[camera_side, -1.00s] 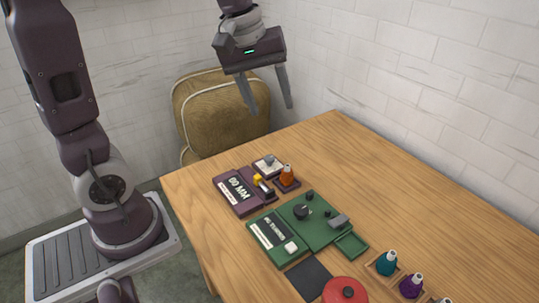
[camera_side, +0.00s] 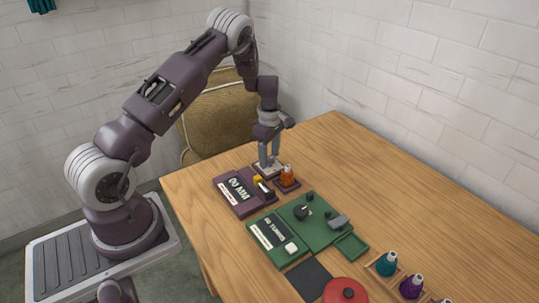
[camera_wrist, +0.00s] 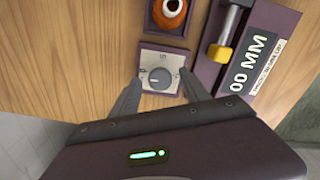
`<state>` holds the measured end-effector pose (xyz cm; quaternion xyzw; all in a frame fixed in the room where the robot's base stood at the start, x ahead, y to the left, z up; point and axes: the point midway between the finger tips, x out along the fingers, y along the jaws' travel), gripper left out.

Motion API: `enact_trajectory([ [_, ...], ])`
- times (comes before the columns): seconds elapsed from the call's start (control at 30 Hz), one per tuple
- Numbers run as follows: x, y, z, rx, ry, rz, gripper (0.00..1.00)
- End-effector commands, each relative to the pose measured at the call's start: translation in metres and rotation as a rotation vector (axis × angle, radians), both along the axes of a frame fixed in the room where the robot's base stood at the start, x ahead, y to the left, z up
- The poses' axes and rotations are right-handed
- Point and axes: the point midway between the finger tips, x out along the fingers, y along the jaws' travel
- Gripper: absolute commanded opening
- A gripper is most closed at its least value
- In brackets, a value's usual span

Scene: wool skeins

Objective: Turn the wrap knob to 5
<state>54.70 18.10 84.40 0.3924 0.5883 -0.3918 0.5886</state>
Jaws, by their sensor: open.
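The wrap knob is a small round grey knob (camera_wrist: 160,78) on a pale square dial plate (camera_wrist: 149,58) with markings around it. The digits are too small to read surely. In the wrist view my gripper (camera_wrist: 159,84) is open, with one finger on each side of the knob; I cannot tell whether they touch it. In the side view my gripper (camera_side: 269,162) points down over the dial plate and its fingers hide the knob. The purple unit (camera_side: 236,192) beside it has a display (camera_wrist: 248,76) reading "00 MM".
An orange bottle (camera_side: 287,174) stands close beside the dial, and a yellow-ended lever (camera_wrist: 221,50) is on the purple unit. A green machine (camera_side: 316,230), red round lid (camera_side: 345,291) and teal and purple bottles (camera_side: 387,262) stand nearer. The table's right rear is clear.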

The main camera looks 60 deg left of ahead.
Motion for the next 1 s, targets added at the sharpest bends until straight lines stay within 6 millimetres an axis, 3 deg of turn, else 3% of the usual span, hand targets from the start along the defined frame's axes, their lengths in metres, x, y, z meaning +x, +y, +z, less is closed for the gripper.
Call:
enact_trajectory([
  [0.2, 0.0001, -0.0002, -0.0004, 0.000, 0.000, -0.001, 0.52],
  [0.47, 0.0001, -0.0003, -0.0001, 0.000, 0.000, -0.002, 0.01],
  [0.77, 0.0003, -0.0002, 0.0001, 0.000, -0.001, -0.031, 0.00],
  [1.0, 0.0003, -0.0004, 0.0002, 0.000, 0.000, -0.165, 0.00],
])
